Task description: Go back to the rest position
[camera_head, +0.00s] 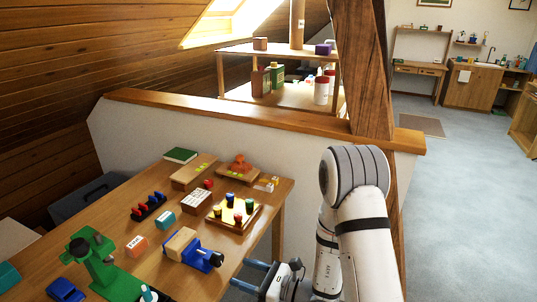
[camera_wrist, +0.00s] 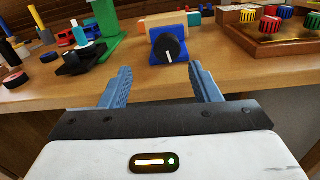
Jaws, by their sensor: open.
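My gripper (camera_wrist: 160,90) is open and empty in the wrist view, its two blue fingers apart with only the table's front edge between and beyond them. In the head view my gripper (camera_head: 252,276) is at the lower middle, off the right side of the wooden table (camera_head: 150,258). My white arm stands at the right of the head view. A wooden block with blue ends and a black knob (camera_head: 190,249) is the thing closest to the fingers. It also shows ahead of the fingers in the wrist view (camera_wrist: 168,46), apart from them.
A wooden tray with coloured knobs (camera_head: 233,213) lies behind the block. A green stand (camera_head: 100,265) is at the left front. A low wall with a wooden cap (camera_head: 250,115) and a timber post (camera_head: 363,70) stand behind. The floor at right (camera_head: 460,190) is clear.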

